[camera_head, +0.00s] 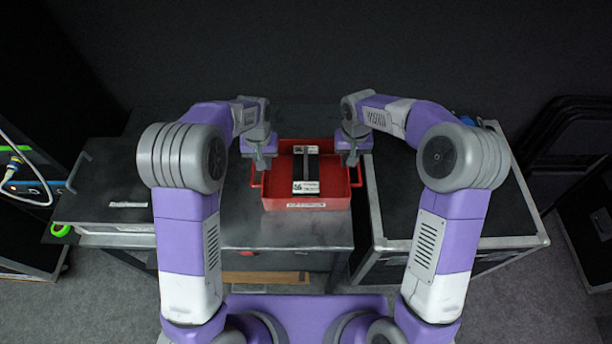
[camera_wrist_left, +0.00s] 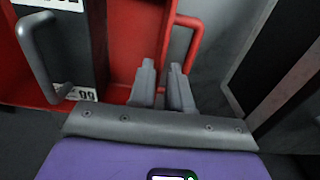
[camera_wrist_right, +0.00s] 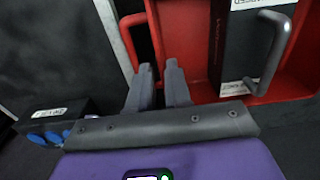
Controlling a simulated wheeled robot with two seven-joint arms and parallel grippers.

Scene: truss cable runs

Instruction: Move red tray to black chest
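The red tray (camera_head: 293,204) sits level on a dark grey table with its long handles at left and right. It holds a black box (camera_head: 306,166) with white labels and a grey handle. My left gripper (camera_head: 263,160) is at the tray's left handle, fingers pointing down. In the left wrist view the fingers (camera_wrist_left: 163,88) stand slightly apart beside the red handle (camera_wrist_left: 192,45). My right gripper (camera_head: 350,154) is at the right handle, its fingers (camera_wrist_right: 158,88) also slightly apart by the handle (camera_wrist_right: 130,35). Contact with either handle is unclear. A black chest (camera_head: 390,192) with metal edges stands to the right.
The dark grey table (camera_head: 285,232) has bare room in front of the tray. The chest's visible top looks mostly clear, with a blue item (camera_head: 467,120) at its back. A dark-topped case (camera_head: 105,185) stands at left, near cables and a green ring (camera_head: 60,230). Dark stacked frames stand at far right.

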